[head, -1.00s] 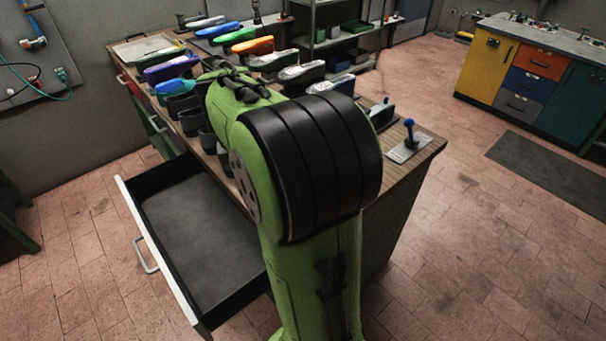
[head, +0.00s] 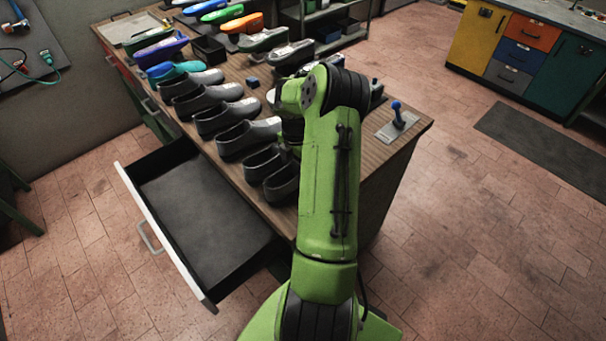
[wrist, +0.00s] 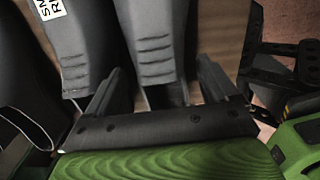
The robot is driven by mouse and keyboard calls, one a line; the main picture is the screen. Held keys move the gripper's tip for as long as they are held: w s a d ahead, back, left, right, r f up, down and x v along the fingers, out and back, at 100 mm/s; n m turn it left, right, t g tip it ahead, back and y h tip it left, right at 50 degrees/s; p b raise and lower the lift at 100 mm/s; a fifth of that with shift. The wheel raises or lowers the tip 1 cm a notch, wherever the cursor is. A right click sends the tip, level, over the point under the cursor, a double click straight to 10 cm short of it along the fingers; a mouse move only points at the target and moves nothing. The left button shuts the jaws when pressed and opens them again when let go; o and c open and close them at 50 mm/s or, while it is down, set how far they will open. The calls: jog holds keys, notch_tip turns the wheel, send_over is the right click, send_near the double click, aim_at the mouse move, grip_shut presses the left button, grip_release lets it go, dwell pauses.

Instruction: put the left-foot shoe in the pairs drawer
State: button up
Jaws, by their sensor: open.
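Several dark grey shoes stand in a row along the bench's left side in the head view, with the nearest pair being one shoe (head: 262,163) and an end shoe (head: 283,184). In the wrist view my gripper (wrist: 160,78) is open, its fingers on either side of a grey shoe (wrist: 152,40); I cannot tell whether they touch it. A neighbouring grey shoe (wrist: 72,40) carries a white label with an "R". The foot of the shoe between the fingers is not readable. The open drawer (head: 205,205) below the bench's left side is empty.
Coloured lasts or shoes, including a blue one (head: 160,52) and an orange one (head: 242,23), stand farther back on the bench. A blue-knobbed lever (head: 398,115) stands at the bench's right corner. The floor left of the drawer is clear.

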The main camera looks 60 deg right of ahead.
aim_at(297, 174)
notch_tip(297, 174, down, 5)
jog(key=shift+r, duration=0.25)
jog(key=shift+c, duration=0.4)
jog(key=c, duration=1.1)
notch_tip(297, 174, up, 10)
